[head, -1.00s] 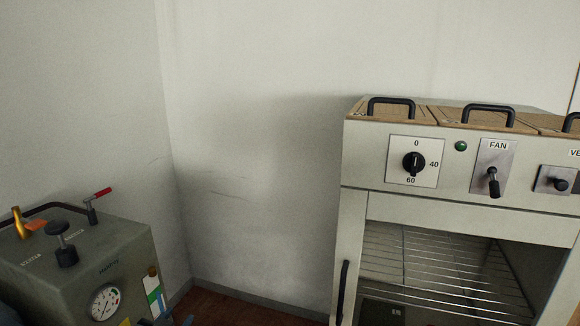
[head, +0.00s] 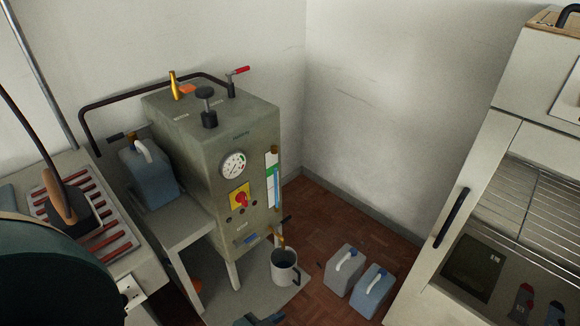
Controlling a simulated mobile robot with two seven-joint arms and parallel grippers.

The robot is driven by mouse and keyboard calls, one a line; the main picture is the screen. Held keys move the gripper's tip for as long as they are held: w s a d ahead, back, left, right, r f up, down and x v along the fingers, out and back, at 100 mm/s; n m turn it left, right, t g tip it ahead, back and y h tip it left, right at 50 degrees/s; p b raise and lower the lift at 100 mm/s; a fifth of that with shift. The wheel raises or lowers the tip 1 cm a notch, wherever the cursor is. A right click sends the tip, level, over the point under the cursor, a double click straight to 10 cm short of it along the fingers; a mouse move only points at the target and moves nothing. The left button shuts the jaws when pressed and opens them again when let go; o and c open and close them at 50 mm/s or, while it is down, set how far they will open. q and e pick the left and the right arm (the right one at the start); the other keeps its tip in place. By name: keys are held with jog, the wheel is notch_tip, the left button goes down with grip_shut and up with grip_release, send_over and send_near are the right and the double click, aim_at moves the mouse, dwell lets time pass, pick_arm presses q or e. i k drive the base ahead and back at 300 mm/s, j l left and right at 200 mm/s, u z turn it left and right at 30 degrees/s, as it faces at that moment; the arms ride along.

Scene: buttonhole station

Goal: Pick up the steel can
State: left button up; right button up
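A grey steel can (head: 284,268) with an open top and a side handle stands upright on the floor, in front of the boiler's lower right corner. It appears to stand on a pale mat, under a small brass spout (head: 281,240) on the boiler. I see neither of my grippers clearly. A small dark blue shape shows at the bottom edge of the head view, and I cannot tell what it is.
The grey-green boiler (head: 233,150) stands on a stand behind the can. Two canisters, grey (head: 344,268) and blue (head: 372,290), stand to its right. An ironing surface (head: 110,238) is at left. A cabinet (head: 467,215) bounds the right.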

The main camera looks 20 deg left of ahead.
aim_at(284, 263)
jog(key=k+l+u, duration=0.15)
jog(key=u, duration=0.3)
jog(key=k+u, duration=0.4)
jog(key=i+l+z, duration=0.35)
jog(key=i, duration=0.15)
jog(key=i+z, duration=0.35)
jog(key=i, duration=0.2)
jog(key=i+j, duration=0.55)
jog(key=i+z, duration=0.05)
jog(key=i, duration=0.1)
